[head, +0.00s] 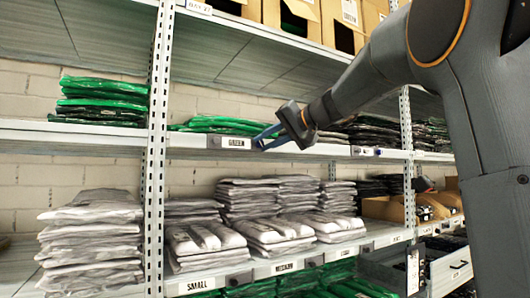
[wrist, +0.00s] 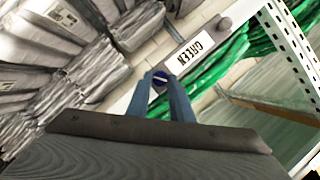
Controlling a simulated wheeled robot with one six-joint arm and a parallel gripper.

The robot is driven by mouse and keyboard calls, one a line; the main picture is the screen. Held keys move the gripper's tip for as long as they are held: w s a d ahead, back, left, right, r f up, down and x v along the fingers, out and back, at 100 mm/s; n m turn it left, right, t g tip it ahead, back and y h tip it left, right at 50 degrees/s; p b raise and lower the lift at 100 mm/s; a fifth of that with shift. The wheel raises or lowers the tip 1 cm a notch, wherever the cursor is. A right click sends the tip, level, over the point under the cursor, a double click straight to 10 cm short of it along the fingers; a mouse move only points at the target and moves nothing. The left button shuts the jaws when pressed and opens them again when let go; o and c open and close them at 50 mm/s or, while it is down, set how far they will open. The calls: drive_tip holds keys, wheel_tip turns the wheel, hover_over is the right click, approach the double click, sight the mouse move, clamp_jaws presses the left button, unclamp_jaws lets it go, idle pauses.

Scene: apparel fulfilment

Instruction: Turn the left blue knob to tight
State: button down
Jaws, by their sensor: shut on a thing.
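The left blue knob (wrist: 160,79) is a small round dial with a pale line across its face, on the white shelf edge beside the GREEN label (wrist: 190,53). In the wrist view the two blue fingers of my gripper (wrist: 164,84) close around it from both sides. In the head view my gripper (head: 264,139) reaches the front edge of the upper shelf, just right of the label (head: 236,142). The fingertips hide most of the knob there. The pale line runs slantwise in the wrist view; I cannot read any tight mark.
A grey knob (head: 214,142) sits left of the label and also shows in the wrist view (wrist: 224,25). Green bagged garments (head: 219,124) lie on the shelf above. Grey garment stacks (head: 206,238) fill the shelf below. A perforated upright (head: 156,120) stands to the left.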

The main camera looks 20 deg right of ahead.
drive_tip(key=m+y+b, duration=0.1)
drive_tip(key=m+b, duration=0.1)
drive_tip(key=m+t+y+b, duration=0.1)
drive_tip(key=m+b, duration=0.2)
drive_tip(key=shift+d+f, duration=0.15)
drive_tip(key=shift+f, duration=0.25)
idle(0.4)
drive_tip(key=c, duration=1.6)
unclamp_jaws()
drive_tip(key=shift+o, duration=0.2)
drive_tip(key=v, duration=0.7)
drive_tip(key=shift+s+d+b, duration=0.25)
drive_tip(key=shift+d+b, duration=0.05)
drive_tip(key=shift+b, duration=0.05)
